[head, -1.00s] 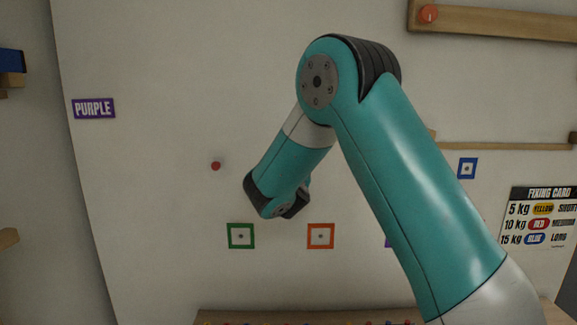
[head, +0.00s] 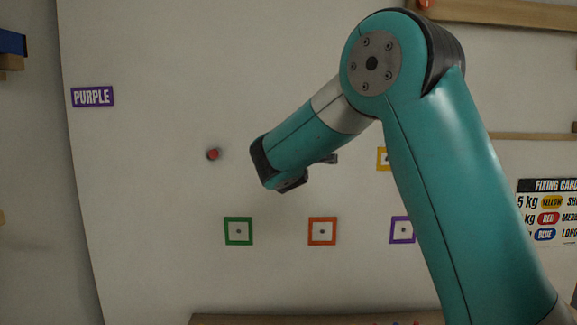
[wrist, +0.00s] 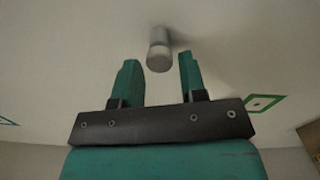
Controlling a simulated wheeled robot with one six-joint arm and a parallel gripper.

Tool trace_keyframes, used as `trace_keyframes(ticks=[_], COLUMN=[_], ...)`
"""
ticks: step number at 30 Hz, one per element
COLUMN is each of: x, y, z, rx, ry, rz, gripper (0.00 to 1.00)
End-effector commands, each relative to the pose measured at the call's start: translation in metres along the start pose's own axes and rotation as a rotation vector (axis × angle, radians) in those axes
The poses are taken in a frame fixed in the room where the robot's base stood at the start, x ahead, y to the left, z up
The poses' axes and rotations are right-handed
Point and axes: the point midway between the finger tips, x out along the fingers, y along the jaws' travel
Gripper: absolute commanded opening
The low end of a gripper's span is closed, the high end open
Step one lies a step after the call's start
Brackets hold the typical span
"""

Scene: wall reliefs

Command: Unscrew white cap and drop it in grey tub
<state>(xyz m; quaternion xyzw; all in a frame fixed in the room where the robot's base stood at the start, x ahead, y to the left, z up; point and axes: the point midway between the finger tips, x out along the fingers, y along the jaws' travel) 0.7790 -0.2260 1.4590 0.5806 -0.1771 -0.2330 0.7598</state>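A pale grey-white cylindrical cap (wrist: 159,49) sticks out from the wall in the wrist view, just beyond and between my fingertips. My gripper (wrist: 159,64) is open, with one teal finger on each side of the cap and gaps visible on both sides. Neither finger visibly touches it. In the head view my arm covers the middle of the wall, and I cannot make out the cap or the fingertips there. The grey tub is not in view.
A red-ended peg (head: 212,154) stands out from the wall left of my arm. Green (head: 238,231), orange (head: 322,231) and purple (head: 402,230) square frames are below. A wooden ledge (head: 300,319) runs along the bottom. A "PURPLE" sign (head: 92,96) hangs left.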

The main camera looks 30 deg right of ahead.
Motion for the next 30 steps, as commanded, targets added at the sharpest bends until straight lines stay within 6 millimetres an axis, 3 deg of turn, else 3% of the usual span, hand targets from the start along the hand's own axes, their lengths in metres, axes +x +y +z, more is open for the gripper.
trace_keyframes(ticks=[6,11,20,28,30], x=[0.0,0.0,0.0,0.0,0.0], y=[-0.005,-0.001,-0.002,0.004,0.004], z=[-0.001,-0.001,-0.001,0.001,0.001], rx=[0.306,0.401,0.779,0.828,0.827], ry=[-0.001,0.0,0.0,0.0,0.0], rz=[0.005,0.003,0.004,0.001,0.001], gripper=[0.39,0.39,0.39,0.39,0.25])
